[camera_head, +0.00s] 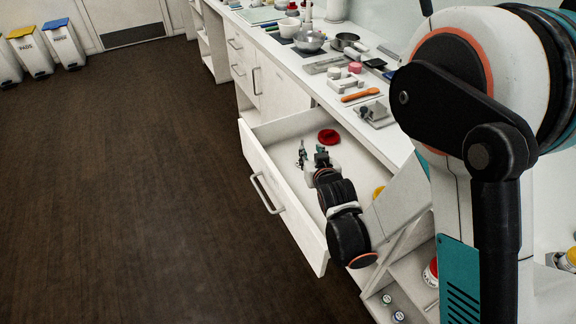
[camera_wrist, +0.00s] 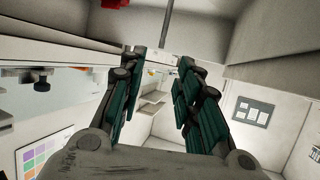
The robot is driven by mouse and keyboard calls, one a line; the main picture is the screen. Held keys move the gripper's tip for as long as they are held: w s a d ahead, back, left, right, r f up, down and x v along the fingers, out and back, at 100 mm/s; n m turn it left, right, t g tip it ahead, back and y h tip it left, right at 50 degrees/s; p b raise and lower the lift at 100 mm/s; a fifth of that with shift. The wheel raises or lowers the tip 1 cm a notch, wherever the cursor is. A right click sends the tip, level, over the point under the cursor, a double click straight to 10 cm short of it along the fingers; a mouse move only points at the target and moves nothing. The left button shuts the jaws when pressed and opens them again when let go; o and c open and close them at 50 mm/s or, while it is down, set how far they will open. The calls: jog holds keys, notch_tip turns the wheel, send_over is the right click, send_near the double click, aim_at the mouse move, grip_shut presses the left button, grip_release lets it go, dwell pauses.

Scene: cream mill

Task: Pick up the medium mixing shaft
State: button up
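My gripper (camera_head: 311,156) is inside the open white drawer (camera_head: 284,206). In the wrist view my gripper (camera_wrist: 160,68) has its two fingers apart, with an empty gap between them. A thin grey rod (camera_wrist: 167,22), perhaps the medium mixing shaft, shows at the top middle of the wrist view, beyond the fingertips and roughly in line with the gap. I cannot tell its size or whether any finger touches it. I cannot make out the shaft clearly in the head view, where the gripper and arm cover part of the drawer.
The floor at left is clear up to the bins (camera_head: 63,43).

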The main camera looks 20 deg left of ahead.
aim_at(302, 143)
jog(key=b+x, duration=0.1)
jog(key=x, duration=0.8)
jog(key=f+b+x, duration=0.1)
jog(key=x, duration=0.4)
jog(key=shift+s+b, duration=0.35)
jog(key=shift+r, duration=0.15)
grip_shut()
